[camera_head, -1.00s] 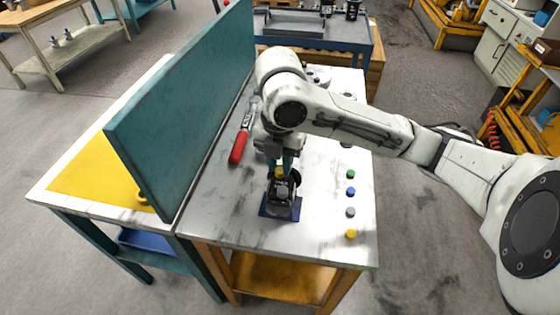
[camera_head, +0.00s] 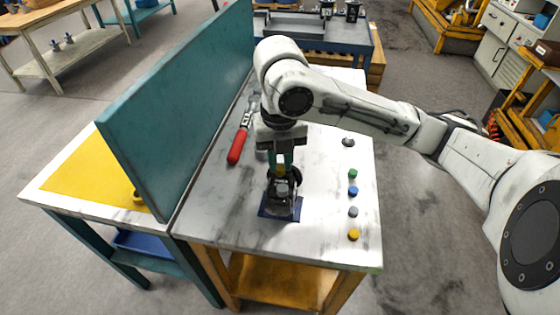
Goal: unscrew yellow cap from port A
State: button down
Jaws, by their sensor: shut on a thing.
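The dark hydraulic motor (camera_head: 282,195) stands upright on a blue plate (camera_head: 284,214) on the near part of the metal-topped table. My gripper (camera_head: 282,166) points down at the top of the motor, one teal finger on each side. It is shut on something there. The yellow cap does not show on the motor now; the fingers and wrist hide the spot where it was. A light grey piece (camera_head: 281,170) shows just below the fingers. I cannot make out the port's letter.
Loose green (camera_head: 352,174), blue (camera_head: 352,190), grey (camera_head: 353,212) and yellow (camera_head: 353,235) caps line the table's right side. A red-handled tool (camera_head: 237,148) lies left of my gripper. A tall teal panel (camera_head: 180,110) bounds the left. The table front (camera_head: 240,229) is clear.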

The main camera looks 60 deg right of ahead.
jog(key=shift+f+n+b, duration=0.15)
jog(key=shift+n+b, duration=0.5)
jog(key=shift+n, duration=0.25)
jog(key=shift+r+n+b, duration=0.2)
jog(key=shift+n+b, duration=0.3)
jog(key=shift+n, duration=0.8)
jog(key=c, duration=1.2)
grip_release()
